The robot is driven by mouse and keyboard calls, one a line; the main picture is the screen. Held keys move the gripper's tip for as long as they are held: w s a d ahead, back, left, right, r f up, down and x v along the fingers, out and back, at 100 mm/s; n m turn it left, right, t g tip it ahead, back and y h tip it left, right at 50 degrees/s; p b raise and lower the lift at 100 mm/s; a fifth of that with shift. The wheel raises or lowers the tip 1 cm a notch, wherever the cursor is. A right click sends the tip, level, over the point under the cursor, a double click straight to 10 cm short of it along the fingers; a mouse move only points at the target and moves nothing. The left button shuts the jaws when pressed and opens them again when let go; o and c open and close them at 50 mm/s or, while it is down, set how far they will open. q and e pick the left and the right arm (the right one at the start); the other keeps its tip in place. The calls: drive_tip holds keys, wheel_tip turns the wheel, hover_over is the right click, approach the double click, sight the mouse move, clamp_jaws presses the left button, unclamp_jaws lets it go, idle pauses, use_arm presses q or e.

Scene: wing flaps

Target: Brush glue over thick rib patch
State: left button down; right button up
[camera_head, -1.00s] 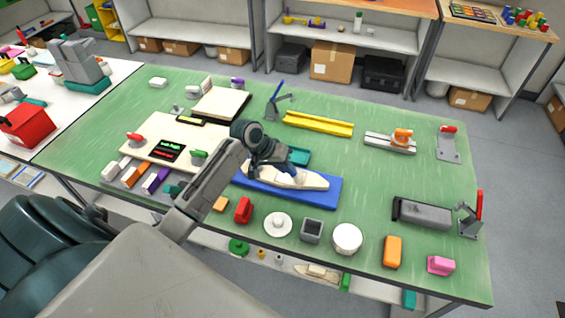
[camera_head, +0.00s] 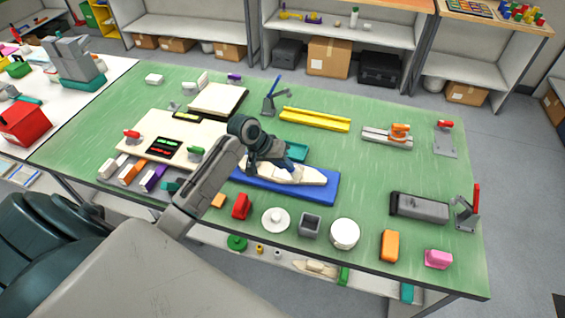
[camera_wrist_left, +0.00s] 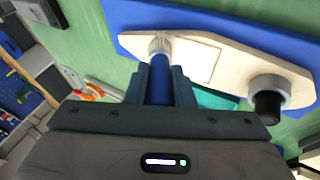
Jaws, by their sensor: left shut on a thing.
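A pale wooden rib (camera_head: 312,175) lies on a blue board (camera_head: 325,191) at the middle of the green table. In the left wrist view the rib (camera_wrist_left: 235,62) carries a thin outlined patch (camera_wrist_left: 196,60). My left gripper (camera_head: 285,166) is over the rib, shut on a blue-handled brush (camera_wrist_left: 158,88). The brush's pale bristle end (camera_wrist_left: 160,46) is at the rib beside the patch outline; I cannot tell whether it touches. A black-topped knob (camera_wrist_left: 268,100) stands near the rib's other end. My right gripper is out of view.
A teal tray (camera_head: 297,151) lies just behind the rib. A yellow channel (camera_head: 315,119) is farther back. A white disc (camera_head: 276,220), a grey open box (camera_head: 310,224) and a white round tub (camera_head: 344,233) stand in front.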

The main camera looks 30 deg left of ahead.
use_arm(q)
drive_tip(key=shift+d, duration=0.1)
drive_tip(key=shift+d, duration=0.5)
drive_tip(key=shift+s+a, duration=0.15)
drive_tip(key=shift+a, duration=1.05)
drive_tip(key=shift+w+d, duration=0.25)
drive_tip(key=shift+d, duration=1)
drive_tip(key=shift+s+a, duration=0.15)
drive_tip(key=shift+a, duration=0.5)
drive_tip(key=shift+s+a, duration=0.15)
drive_tip(key=shift+a, duration=0.45)
drive_tip(key=shift+w+d, duration=0.15)
drive_tip(key=shift+d, duration=0.45)
drive_tip(key=shift+w+d, duration=0.15)
drive_tip(key=shift+d, duration=0.45)
drive_tip(key=shift+s+a, duration=0.1)
drive_tip(key=shift+a, duration=0.55)
